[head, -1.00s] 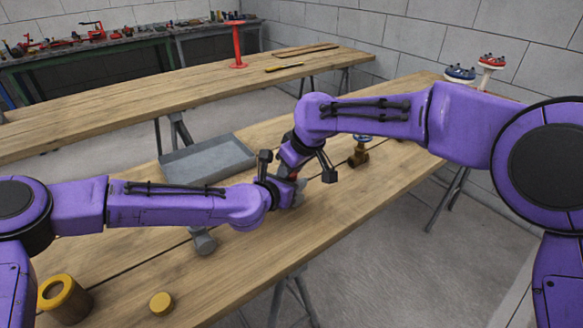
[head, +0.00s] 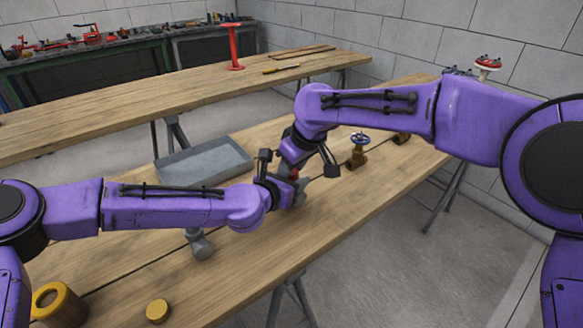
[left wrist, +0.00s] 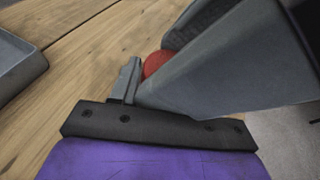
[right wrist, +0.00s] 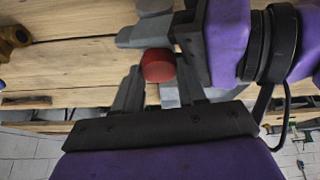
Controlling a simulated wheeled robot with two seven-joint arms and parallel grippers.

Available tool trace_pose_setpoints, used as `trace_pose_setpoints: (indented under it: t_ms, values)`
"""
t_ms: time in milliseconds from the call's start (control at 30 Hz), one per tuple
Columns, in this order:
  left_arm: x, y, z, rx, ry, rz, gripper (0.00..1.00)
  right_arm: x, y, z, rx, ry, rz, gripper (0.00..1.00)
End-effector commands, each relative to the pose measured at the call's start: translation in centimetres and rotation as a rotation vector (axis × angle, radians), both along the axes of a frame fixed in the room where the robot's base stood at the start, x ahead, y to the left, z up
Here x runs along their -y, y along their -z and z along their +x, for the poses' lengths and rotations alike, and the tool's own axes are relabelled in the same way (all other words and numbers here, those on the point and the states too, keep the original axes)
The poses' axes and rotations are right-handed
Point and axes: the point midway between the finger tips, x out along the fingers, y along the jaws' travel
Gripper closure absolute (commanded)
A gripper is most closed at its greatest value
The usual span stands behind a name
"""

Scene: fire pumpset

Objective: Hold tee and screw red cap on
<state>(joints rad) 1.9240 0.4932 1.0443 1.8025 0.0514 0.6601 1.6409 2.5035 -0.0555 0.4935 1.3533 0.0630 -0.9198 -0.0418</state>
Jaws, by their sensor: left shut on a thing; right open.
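The red cap (head: 293,174) is between my two grippers above the table in the head view. It also shows in the left wrist view (left wrist: 155,63), partly hidden by grey finger parts. In the right wrist view the red cap (right wrist: 158,65) lies between the spread fingers of my right gripper (right wrist: 160,88), which is open. My left gripper (head: 296,196) is shut on a grey piece, likely the tee, mostly hidden by the fingers. Whether the cap touches the tee is unclear. My right gripper (head: 302,165) is just above and behind the left one.
A grey pipe fitting (head: 200,245) lies on the table at left. A grey tray (head: 205,173) is behind it. A brass valve with a blue wheel (head: 359,150) stands to the right. A yellow ring (head: 58,303) and a yellow disc (head: 158,311) are at front left.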

Motion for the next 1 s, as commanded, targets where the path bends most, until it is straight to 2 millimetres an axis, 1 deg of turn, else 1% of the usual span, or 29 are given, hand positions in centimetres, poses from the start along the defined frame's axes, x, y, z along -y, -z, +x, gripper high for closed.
trace_pose_setpoints:
  t_ms: [33,167,267,367,600,633,667,700,833,1000]
  values:
    - [-1.4,2.0,0.7,-0.034,-0.04,0.013,1.0,-1.8,-1.4,-0.8,0.003,-0.021,0.032,0.36]
    - [-1.5,2.0,0.7,-0.034,-0.041,0.012,1.0,-1.8,-1.4,-0.8,0.003,-0.021,0.033,0.35]
    - [-1.5,2.0,0.7,-0.034,-0.041,0.012,1.0,-1.6,-2.0,-0.9,0.005,-0.02,0.033,0.35]
    - [-1.5,2.0,0.7,-0.035,-0.041,0.012,1.0,-1.0,-3.3,-1.2,0.006,-0.017,0.031,0.35]
    - [-1.6,2.0,0.8,-0.035,-0.045,0.01,1.0,1.2,-8.1,-2.7,0.005,-0.008,0.019,0.35]
    - [-1.7,2.0,0.8,-0.035,-0.045,0.01,1.0,1.5,-8.6,-2.9,0.005,-0.008,0.017,0.36]
    - [-1.7,2.0,0.8,-0.035,-0.045,0.009,1.0,1.7,-9.1,-3.1,0.004,-0.007,0.015,0.31]
    - [-1.7,2.0,0.8,-0.035,-0.045,0.01,1.0,2.0,-9.6,-3.2,0.003,-0.006,0.014,0.29]
    - [-1.4,1.9,0.6,-0.032,-0.036,0.011,1.0,2.6,-10.7,-3.6,0.0,-0.005,0.004,0.29]
    - [-1.2,1.8,0.5,-0.029,-0.03,0.012,1.0,2.9,-11.0,-3.7,-0.001,-0.001,0.003,0.29]
